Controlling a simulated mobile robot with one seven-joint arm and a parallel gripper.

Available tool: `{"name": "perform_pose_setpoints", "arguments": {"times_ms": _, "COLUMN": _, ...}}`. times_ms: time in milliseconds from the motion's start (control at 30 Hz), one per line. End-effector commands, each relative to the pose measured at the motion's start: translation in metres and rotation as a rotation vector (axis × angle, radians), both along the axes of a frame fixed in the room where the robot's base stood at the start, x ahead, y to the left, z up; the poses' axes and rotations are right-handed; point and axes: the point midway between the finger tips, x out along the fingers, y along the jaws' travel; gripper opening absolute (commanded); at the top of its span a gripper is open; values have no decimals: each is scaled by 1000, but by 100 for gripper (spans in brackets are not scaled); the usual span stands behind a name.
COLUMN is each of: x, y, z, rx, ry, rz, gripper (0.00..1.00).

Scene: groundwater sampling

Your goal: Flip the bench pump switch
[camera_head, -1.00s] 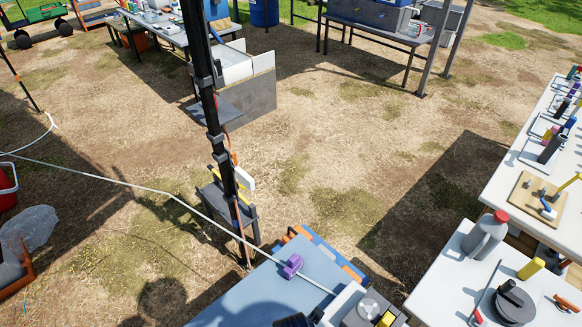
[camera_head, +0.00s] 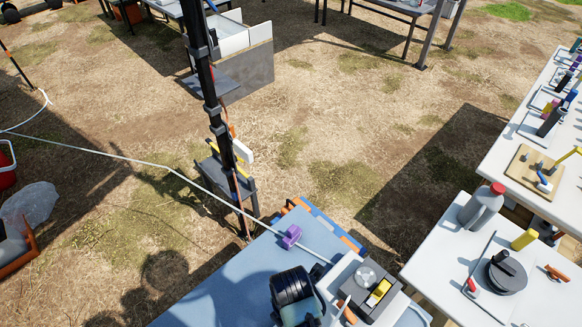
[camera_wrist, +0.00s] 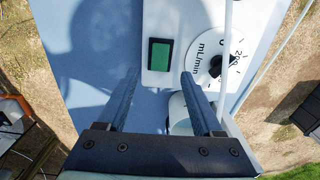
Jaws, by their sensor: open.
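The bench pump's pale front panel (camera_wrist: 205,22) shows in the wrist view. It has a green rocker switch (camera_wrist: 160,54) in a black frame, and a round white dial (camera_wrist: 219,60) marked mL/min to its right. My gripper (camera_wrist: 158,77) is open and empty. Its two fingers point toward the panel, with the switch between and just beyond the tips in the picture. I cannot tell whether a finger touches anything. The switch is not clearly visible in the head view.
A blue bench top (camera_head: 225,285) holds a purple block (camera_head: 291,236) with a pale line running past it. A dark post (camera_head: 213,115) stands behind. White tables with a grey jug (camera_head: 483,207) and a board (camera_head: 538,172) stand right. Open ground lies between.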

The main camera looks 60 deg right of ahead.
Motion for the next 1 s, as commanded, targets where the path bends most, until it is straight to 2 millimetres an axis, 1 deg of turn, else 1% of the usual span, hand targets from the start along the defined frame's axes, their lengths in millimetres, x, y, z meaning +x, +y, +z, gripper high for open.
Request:
{"name": "perform_pose_setpoints", "arguments": {"times_ms": 33, "x": 0, "y": 0, "z": 10, "rx": -3, "ry": -3, "rz": 0, "gripper": 68}}
{"name": "perform_pose_setpoints", "arguments": {"times_ms": 100, "x": 1, "y": 0, "z": 23, "rx": -2, "ry": -3, "rz": 0, "gripper": 68}}
{"name": "perform_pose_setpoints", "arguments": {"times_ms": 200, "x": 0, "y": 0, "z": 39, "rx": -1, "ry": -2, "rz": -1, "gripper": 68}}
{"name": "perform_pose_setpoints", "arguments": {"times_ms": 300, "x": 0, "y": -1, "z": 51, "rx": 0, "ry": -2, "rz": -1, "gripper": 68}}
{"name": "perform_pose_setpoints", "arguments": {"times_ms": 400, "x": 0, "y": 0, "z": 58, "rx": 0, "ry": 0, "rz": -1, "gripper": 68}}
{"name": "perform_pose_setpoints", "arguments": {"times_ms": 533, "x": -1, "y": 0, "z": 61, "rx": 0, "ry": 1, "rz": -1, "gripper": 68}}
{"name": "perform_pose_setpoints", "arguments": {"times_ms": 1000, "x": -1, "y": 0, "z": 61, "rx": 0, "ry": 1, "rz": -1, "gripper": 68}}
